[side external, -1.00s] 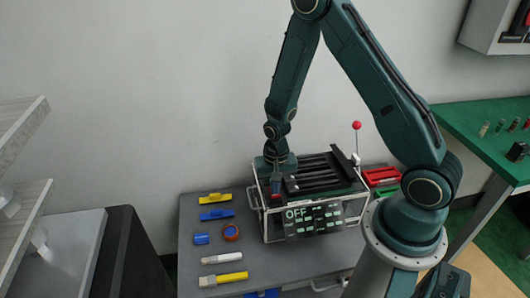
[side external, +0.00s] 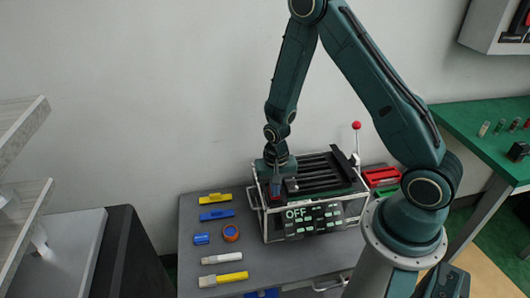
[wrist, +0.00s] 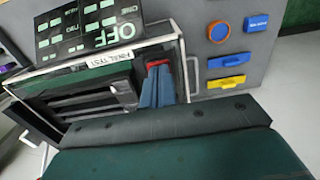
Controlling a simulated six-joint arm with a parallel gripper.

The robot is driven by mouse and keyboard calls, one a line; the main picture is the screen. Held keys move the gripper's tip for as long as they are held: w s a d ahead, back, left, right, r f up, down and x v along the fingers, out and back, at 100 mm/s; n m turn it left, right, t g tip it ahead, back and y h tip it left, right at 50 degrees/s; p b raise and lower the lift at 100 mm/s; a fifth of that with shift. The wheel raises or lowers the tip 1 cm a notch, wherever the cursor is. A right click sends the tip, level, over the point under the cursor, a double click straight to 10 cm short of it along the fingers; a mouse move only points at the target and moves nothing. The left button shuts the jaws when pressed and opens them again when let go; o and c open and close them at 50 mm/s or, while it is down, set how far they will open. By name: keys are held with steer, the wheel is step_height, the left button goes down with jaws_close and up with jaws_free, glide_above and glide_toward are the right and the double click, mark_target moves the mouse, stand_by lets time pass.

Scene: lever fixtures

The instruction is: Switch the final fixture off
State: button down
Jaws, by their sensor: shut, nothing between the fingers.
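The fixture, a wire-framed box with dark slotted bars on top, has a front panel (side external: 314,218) that reads OFF in the side view. The same panel (wrist: 90,28) shows upside down in the wrist view, near a white label (wrist: 105,57) that seems to read FINAL TEST. My gripper (side external: 275,192) points down at the fixture's left end. Its blue-grey fingers (wrist: 157,86) are together and empty. A red part (wrist: 157,63) shows at the fingertips; I cannot tell whether they touch. A red ball on a thin upright rod (side external: 357,126) stands at the fixture's back right.
Yellow and blue pieces, a round orange-and-blue piece (side external: 231,232) and marker-like items (side external: 222,279) lie left of the fixture on the grey table (side external: 190,270). Red trays (side external: 381,176) stand to its right. A wire handle frames the fixture's left end.

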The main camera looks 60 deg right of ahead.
steer(key=shift+w+d+r, duration=0.15)
steer(key=shift+w+d, duration=0.45)
steer(key=shift+r, duration=0.1)
step_height(320, 180, up, 14)
stand_by(1.2)
stand_by(0.3)
